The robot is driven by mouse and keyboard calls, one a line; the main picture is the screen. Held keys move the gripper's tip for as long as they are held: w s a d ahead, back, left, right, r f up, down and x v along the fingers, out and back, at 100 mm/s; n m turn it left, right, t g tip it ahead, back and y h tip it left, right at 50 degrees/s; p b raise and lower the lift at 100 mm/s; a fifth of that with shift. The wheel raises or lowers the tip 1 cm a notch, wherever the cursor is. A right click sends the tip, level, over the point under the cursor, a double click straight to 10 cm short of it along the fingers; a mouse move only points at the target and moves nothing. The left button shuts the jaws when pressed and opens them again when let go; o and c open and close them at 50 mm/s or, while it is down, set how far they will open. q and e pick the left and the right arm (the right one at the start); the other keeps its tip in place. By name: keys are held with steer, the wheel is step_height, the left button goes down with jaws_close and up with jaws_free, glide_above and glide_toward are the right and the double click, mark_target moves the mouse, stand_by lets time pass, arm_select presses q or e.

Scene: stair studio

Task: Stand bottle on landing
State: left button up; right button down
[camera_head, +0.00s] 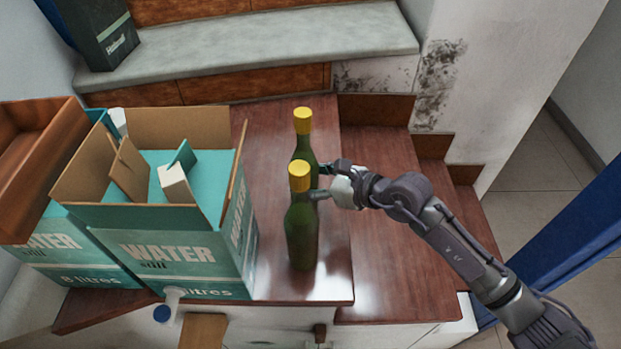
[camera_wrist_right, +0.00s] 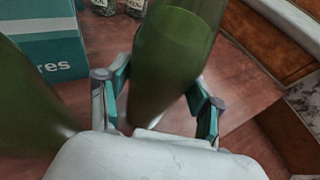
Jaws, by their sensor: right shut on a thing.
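Two green bottles with yellow caps stand upright on the dark red wooden landing (camera_head: 262,120), one behind the other. My right gripper (camera_head: 328,178) reaches in from the right and is shut on the rear bottle (camera_head: 303,122). In the right wrist view this bottle (camera_wrist_right: 172,60) sits between the two fingers of the gripper (camera_wrist_right: 160,95). The front bottle (camera_head: 301,230) is close in front of it and hides its lower part; it also shows at the left of the wrist view (camera_wrist_right: 28,110). I cannot tell whether the held bottle touches the landing. My left gripper is not in view.
An open teal water carton (camera_head: 165,250) stands left of the bottles, with a brown crate (camera_head: 30,150) beyond it. A grey-topped bench (camera_head: 250,50) runs along the back. Wooden steps (camera_head: 390,270) go down at the right. Bare landing lies behind the bottles.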

steer(key=shift+c, duration=1)
jaws_free()
steer(key=shift+f, duration=0.1)
steer(key=shift+s+d, duration=0.1)
steer(key=b+v, duration=0.1)
steer(key=v, duration=1.1)
